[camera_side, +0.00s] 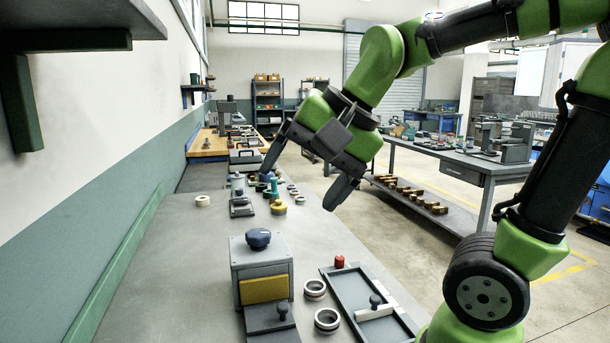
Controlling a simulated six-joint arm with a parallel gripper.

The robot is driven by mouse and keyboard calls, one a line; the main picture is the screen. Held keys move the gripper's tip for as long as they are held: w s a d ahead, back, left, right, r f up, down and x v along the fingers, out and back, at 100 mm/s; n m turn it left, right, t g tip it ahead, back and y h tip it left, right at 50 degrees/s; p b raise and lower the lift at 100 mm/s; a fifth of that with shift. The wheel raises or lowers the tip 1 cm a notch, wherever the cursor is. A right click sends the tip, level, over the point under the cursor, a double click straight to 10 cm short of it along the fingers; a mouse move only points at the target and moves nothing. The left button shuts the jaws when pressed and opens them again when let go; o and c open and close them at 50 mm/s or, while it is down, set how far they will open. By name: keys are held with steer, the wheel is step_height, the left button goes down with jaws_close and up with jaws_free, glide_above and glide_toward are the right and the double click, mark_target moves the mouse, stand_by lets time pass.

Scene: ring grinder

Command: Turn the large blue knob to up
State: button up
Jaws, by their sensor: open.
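The large blue knob (258,238) sits on top of a grey box-shaped machine (262,263) with a yellow front panel, on the near part of the grey bench. Which way the knob points is too small to tell. My gripper (304,188) is open and empty, with its two dark fingers spread wide and pointing down. In the picture it is above and to the right of the knob, apart from it.
A dark tray (376,318), metal rings (327,321) and a red cylinder (339,262) lie right of the machine. Small parts and a yellow-based piece (278,207) stand farther back. A pale ring (202,201) is near the wall. The bench's left side is clear.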

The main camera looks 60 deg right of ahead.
stand_by(0.3)
steer(key=n+g+h, duration=0.2)
steer(key=n+h, duration=0.1)
steer(key=n, duration=0.6)
glide_toward(258, 232)
steer(key=x, duration=0.9)
steer(key=c, duration=0.9)
